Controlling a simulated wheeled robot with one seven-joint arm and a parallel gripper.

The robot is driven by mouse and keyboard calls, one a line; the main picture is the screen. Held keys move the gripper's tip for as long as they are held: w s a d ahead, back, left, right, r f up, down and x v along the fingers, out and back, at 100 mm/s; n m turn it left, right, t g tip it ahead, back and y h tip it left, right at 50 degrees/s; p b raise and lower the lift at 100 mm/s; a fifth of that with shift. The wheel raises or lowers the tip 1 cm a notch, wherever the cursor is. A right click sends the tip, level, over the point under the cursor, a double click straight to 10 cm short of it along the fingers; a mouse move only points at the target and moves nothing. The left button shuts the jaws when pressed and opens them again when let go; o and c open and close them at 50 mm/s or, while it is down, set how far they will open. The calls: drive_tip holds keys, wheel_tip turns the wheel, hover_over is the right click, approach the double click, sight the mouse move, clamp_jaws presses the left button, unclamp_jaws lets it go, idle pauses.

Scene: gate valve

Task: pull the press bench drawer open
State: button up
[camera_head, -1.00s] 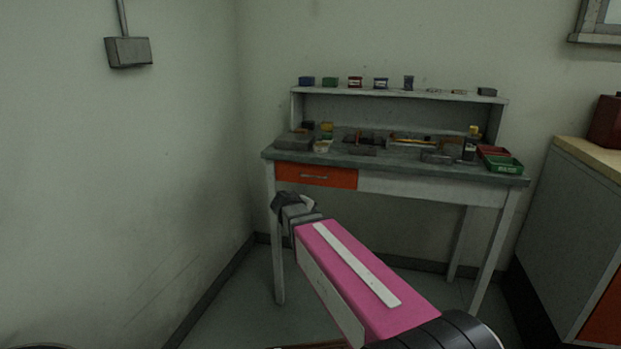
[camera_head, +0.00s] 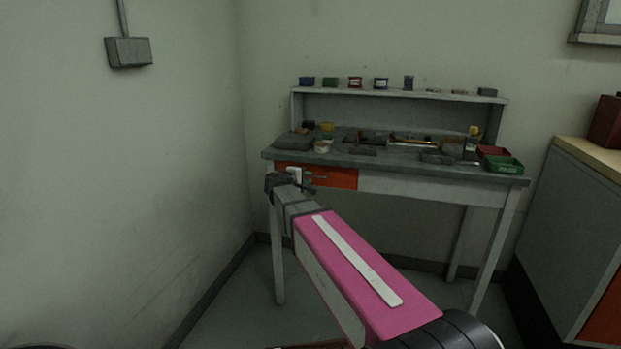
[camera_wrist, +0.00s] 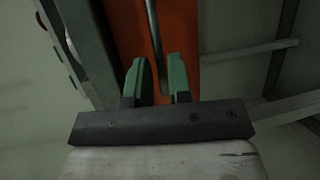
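The orange-red drawer (camera_head: 338,178) sits under the left part of the press bench top and looks shut. Its metal bar handle (camera_head: 320,178) is partly hidden by my gripper (camera_head: 305,178) in the head view. My gripper is at the left half of the drawer front. In the wrist view, the drawer front (camera_wrist: 132,32) runs up the picture, and the handle (camera_wrist: 154,35) reaches down between the two green fingers of my gripper (camera_wrist: 160,80). The fingers are apart, with a visible gap around the bar. I cannot tell how deep the bar lies between them.
The press bench (camera_head: 440,187) carries tools, small tins and a green tray (camera_head: 503,164). Its left leg (camera_head: 277,255) stands close to my gripper. A wall is at the left. A grey cabinet (camera_head: 575,215) stands at the right. The floor before the bench is partly clear.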

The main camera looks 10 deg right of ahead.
drive_tip(key=shift+x, duration=1.4)
clamp_jaws()
